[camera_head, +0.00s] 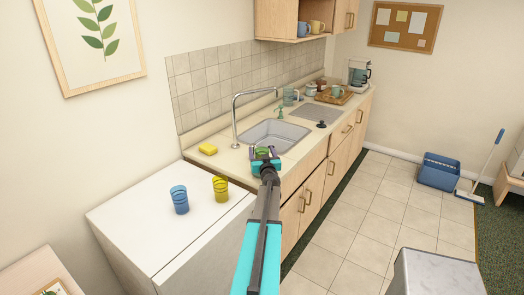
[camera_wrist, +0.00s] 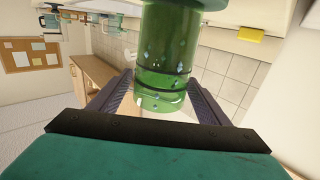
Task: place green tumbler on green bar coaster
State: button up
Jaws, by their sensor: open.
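The green tumbler (camera_wrist: 165,60) fills the middle of the wrist view, glossy with dark bands. My gripper (camera_wrist: 160,78) is open, with one finger on each side of it; contact cannot be told. A wider green edge (camera_wrist: 190,4) shows at the picture's top against the tumbler; it may be the green bar coaster, mostly cut off. In the head view the tumbler (camera_head: 262,151) shows as a small green patch at my gripper (camera_head: 264,158), by the counter's front edge near the sink. My gripper hides what is under it there.
A blue tumbler (camera_head: 179,200) and a yellow tumbler (camera_head: 221,189) stand on a white cabinet (camera_head: 125,225). A yellow sponge (camera_head: 208,149) lies left of the sink (camera_head: 272,135) and tall faucet (camera_head: 236,120). A wooden tray (camera_head: 334,97) and blender (camera_head: 358,75) stand farther back.

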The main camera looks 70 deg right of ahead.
jog(key=b+v, duration=0.1)
jog(key=v, duration=0.8)
jog(key=shift+s+a+b, duration=0.15)
jog(key=shift+a+b, duration=0.05)
jog(key=shift+b, duration=0.2)
jog(key=shift+r, duration=0.1)
dwell(0.7)
